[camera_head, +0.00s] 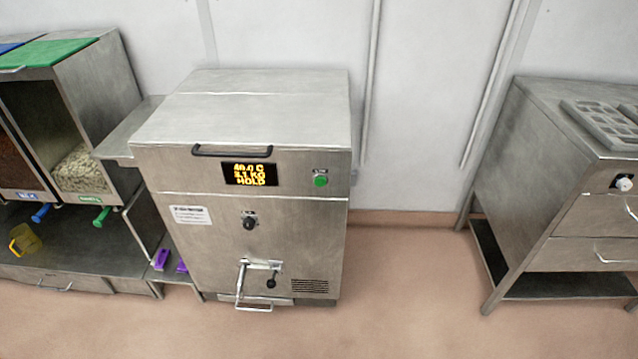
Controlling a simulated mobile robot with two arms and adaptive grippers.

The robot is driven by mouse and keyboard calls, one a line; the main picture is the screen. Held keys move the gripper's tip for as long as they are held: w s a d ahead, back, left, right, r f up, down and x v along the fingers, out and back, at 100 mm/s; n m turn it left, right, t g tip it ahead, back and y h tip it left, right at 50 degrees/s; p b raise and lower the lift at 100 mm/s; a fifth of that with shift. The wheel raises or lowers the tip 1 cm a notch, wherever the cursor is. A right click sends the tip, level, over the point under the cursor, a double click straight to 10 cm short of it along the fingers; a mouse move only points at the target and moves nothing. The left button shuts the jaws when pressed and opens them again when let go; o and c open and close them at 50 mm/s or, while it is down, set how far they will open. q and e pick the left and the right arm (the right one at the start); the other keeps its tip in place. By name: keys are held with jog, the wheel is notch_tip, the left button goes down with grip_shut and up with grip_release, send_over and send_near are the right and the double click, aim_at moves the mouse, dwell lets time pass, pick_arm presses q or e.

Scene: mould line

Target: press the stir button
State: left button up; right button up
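A steel machine (270,215) with a closed lid (250,100) stands against the wall in the middle of the head view. A small green button (320,181) with a tiny label above it sits at the right of its upper front; the label is too small to read. Left of it a dark display (250,174) shows orange text, with "HOLD" on the bottom line. Below are a black knob (249,223) and a spout with a lever (270,282). Neither of my grippers is in view.
On the left stand steel bins (95,95) with blue and green lids and a yellow scoop (24,240). On the right is a steel table (530,150) with a grey mould tray (600,125). The floor (410,290) between machine and table is clear.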

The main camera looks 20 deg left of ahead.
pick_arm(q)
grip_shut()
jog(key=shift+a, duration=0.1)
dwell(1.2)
